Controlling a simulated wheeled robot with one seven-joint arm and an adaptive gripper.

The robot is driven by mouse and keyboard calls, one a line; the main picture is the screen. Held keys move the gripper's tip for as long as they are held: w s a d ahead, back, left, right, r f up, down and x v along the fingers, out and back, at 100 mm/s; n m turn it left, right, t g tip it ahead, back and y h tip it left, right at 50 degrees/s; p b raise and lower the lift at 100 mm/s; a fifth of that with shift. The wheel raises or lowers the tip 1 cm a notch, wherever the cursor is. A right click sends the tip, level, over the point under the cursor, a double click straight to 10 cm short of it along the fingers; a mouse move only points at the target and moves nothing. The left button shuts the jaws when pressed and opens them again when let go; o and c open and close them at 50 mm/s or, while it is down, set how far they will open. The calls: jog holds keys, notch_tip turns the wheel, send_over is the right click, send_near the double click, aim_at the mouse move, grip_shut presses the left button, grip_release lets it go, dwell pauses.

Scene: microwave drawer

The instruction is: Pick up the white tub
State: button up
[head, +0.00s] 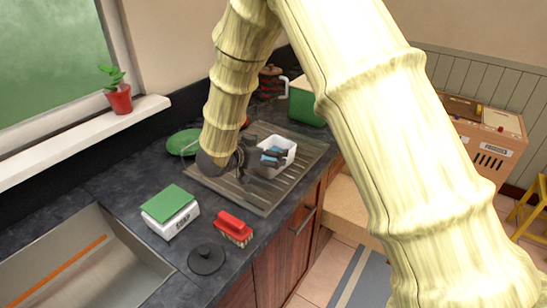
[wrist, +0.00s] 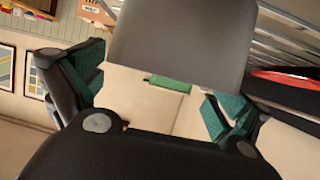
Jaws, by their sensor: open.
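The white tub (head: 287,146) stands on the metal draining board, right of the sink. My gripper (head: 271,156) reaches in low from the left. Its dark fingers with blue-green pads overlap the tub in the head view and hide part of it. In the wrist view a grey, shaded block, apparently the tub (wrist: 180,45), fills the upper middle. My gripper (wrist: 155,95) is open there, one finger to the left and one to the right. I cannot tell whether the fingers touch the tub. Nothing is held.
The draining board (head: 262,202) has bare room in front. A green pan (head: 183,142) lies behind my wrist, and a green box (head: 306,103) stands behind the tub. A soap box with a green sponge (head: 170,203), a red brush (head: 233,228) and a black plug (head: 206,259) lie nearer.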

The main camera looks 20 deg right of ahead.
jog(key=shift+w+f, duration=0.55)
jog(key=shift+w, duration=0.05)
jog(key=shift+c, duration=0.4)
jog(key=shift+s+d+r, duration=0.1)
jog(key=shift+s+r, duration=0.15)
jog(key=shift+s, duration=0.05)
jog(key=c, duration=0.7)
jog(key=shift+c, duration=1.1)
jog(key=shift+w+f, duration=0.1)
jog(key=shift+w, duration=0.05)
jog(key=shift+c, duration=0.2)
